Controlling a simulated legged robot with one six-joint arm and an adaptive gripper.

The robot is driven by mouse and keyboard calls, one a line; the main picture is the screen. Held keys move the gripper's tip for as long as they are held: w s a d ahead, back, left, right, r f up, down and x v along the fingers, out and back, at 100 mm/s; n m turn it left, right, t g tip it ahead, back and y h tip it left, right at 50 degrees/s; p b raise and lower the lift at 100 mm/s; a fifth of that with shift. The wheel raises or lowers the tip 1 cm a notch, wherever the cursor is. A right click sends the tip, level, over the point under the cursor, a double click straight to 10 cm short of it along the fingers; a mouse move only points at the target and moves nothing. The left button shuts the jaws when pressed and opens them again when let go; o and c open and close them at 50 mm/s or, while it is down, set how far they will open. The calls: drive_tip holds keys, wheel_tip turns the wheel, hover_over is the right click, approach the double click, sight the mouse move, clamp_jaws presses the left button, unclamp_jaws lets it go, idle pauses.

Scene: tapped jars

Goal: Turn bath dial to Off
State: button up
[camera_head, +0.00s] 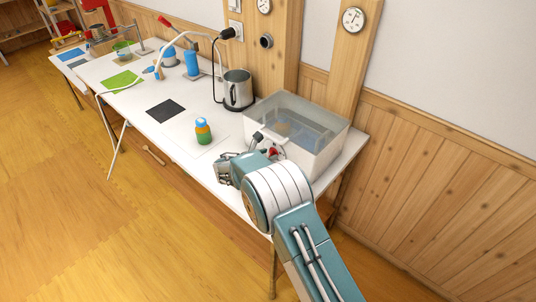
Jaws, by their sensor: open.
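The bath (318,152) is a white, clear-sided tank with bluish water at the right end of the long white table. A small red part (272,153) shows low on its front, just above my arm; it looks like the dial, but its pointer and markings are too small to read. My arm covers part of the bath's front. My gripper (222,171) is open, at the table's front edge, left of the bath and apart from the red part. I see nothing between its fingers.
A jar with a blue cap (203,131) stands on a pale mat left of the bath. A steel kettle (238,89) stands behind it, and a black mat (166,111) lies farther left. Wooden posts with round gauges (353,19) rise behind the table. Open floor lies in front.

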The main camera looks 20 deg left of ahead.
drive_tip(key=v, duration=1.1)
drive_tip(key=shift+s+a+r, duration=0.1)
drive_tip(key=shift+s+r, duration=0.05)
drive_tip(key=s+d+r+m+g, duration=0.1)
drive_tip(key=d+r+m+g, duration=0.1)
drive_tip(key=d+r+m, duration=0.6)
drive_tip(key=s+d+r+m+g, duration=0.1)
drive_tip(key=d+r+m+g, duration=0.2)
drive_tip(key=d, duration=0.8)
drive_tip(key=s+d+r+m+g, duration=0.2)
drive_tip(key=d+r+m, duration=0.2)
drive_tip(key=d+r, duration=0.45)
drive_tip(key=s+d+r+m+y, duration=0.1)
drive_tip(key=s+d+m+y, duration=0.1)
drive_tip(key=s+d+m, duration=0.5)
drive_tip(key=s+d+r+m+y, duration=0.1)
drive_tip(key=s+d+m+y, duration=0.2)
drive_tip(key=s+d+m, duration=0.5)
drive_tip(key=s+m, duration=0.1)
drive_tip(key=s, duration=0.6)
drive_tip(key=shift+s+r, duration=0.4)
